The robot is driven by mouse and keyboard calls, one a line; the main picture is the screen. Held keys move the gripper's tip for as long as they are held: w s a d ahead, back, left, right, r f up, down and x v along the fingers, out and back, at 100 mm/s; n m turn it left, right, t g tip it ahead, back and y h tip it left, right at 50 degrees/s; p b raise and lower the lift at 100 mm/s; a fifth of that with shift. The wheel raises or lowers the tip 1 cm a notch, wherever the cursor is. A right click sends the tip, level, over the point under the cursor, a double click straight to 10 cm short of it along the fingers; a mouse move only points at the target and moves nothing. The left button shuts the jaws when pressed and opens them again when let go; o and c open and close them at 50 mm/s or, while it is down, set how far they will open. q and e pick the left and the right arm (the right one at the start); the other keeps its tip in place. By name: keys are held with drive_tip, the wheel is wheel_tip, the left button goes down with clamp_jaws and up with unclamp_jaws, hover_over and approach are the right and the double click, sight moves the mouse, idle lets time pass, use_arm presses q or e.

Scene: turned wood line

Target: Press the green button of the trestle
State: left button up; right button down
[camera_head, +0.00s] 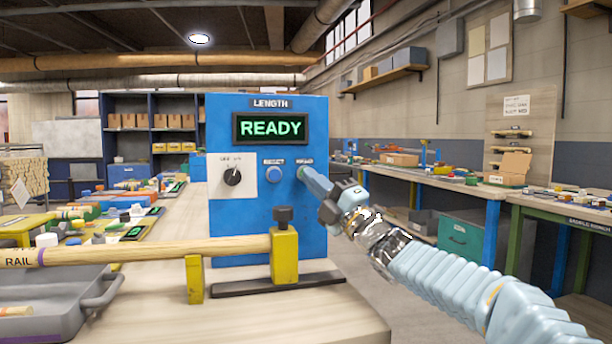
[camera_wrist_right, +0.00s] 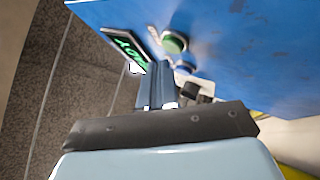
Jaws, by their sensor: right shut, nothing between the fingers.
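The trestle's blue control box (camera_head: 225,120) stands upright on the bench, with a lit display (camera_head: 270,128) reading READY in green. The green button (camera_head: 302,173) is on its front at the right, mostly covered by my fingertips; it shows more clearly in the right wrist view (camera_wrist_right: 174,42). A blue button (camera_head: 274,174) is to its left. My right gripper (camera_head: 312,179) is shut and empty, its tips pointed at the green button. In the right wrist view the fingers (camera_wrist_right: 156,84) end close to it; I cannot tell whether they touch. My left gripper is not in view.
A black knob (camera_head: 232,177) on a white plate is at the box's left. A wooden rail (camera_head: 150,249) lies across yellow supports (camera_head: 285,255) in front of the box. A grey tray (camera_head: 60,300) is at front left. The bench's front right is bare.

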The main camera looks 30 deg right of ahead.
drive_tip(key=shift+w+d, duration=0.1)
drive_tip(key=shift+w, duration=0.3)
drive_tip(key=shift+w+d, duration=0.1)
drive_tip(key=shift+w, duration=0.2)
idle(0.6)
drive_tip(key=shift+s, duration=0.1)
drive_tip(key=shift+s+a+b, duration=0.25)
drive_tip(key=shift+s+b, duration=0.35)
drive_tip(key=shift+b, duration=0.15)
